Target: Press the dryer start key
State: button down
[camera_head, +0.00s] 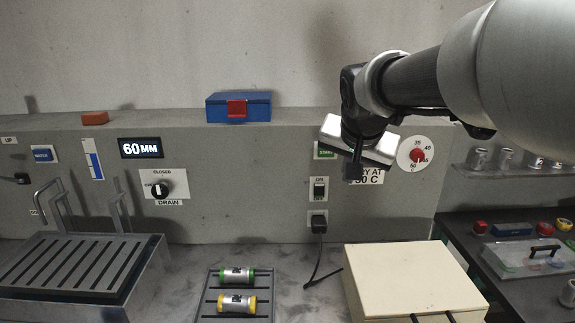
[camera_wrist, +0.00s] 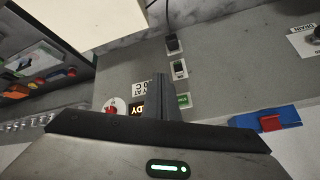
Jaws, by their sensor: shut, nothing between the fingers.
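The green start key (camera_head: 325,150) is on the grey wall panel in the head view, partly covered by my gripper. In the wrist view the green key (camera_wrist: 183,100) shows just right of my fingers. My gripper (camera_head: 353,172) is shut and empty, in front of the panel right of the key; its fingers (camera_wrist: 160,80) show together in the wrist view. I cannot tell whether they touch the panel. The cream box (camera_head: 405,270), perhaps the dryer, stands below.
An on/off switch (camera_head: 319,189) and a plugged socket (camera_head: 318,221) sit below the key. A temperature dial (camera_head: 417,155) is to the right. A blue box (camera_head: 238,107) stands on the ledge. A rack (camera_head: 208,300) with two castings lies on the bench.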

aim_at(326, 152)
jog(key=w+f+m+t+b, duration=0.1)
jog(key=w+f+m+b, duration=0.2)
jog(key=w, duration=1)
notch_tip(326, 152, down, 2)
jog(key=shift+w+a, duration=0.25)
jog(key=shift+w, duration=0.05)
jog(key=shift+w, duration=0.1)
jog(key=w+p, duration=0.6)
jog(key=w, duration=0.2)
jog(key=shift+w, duration=0.3)
dwell(0.9)
jog(key=shift+w, duration=0.4)
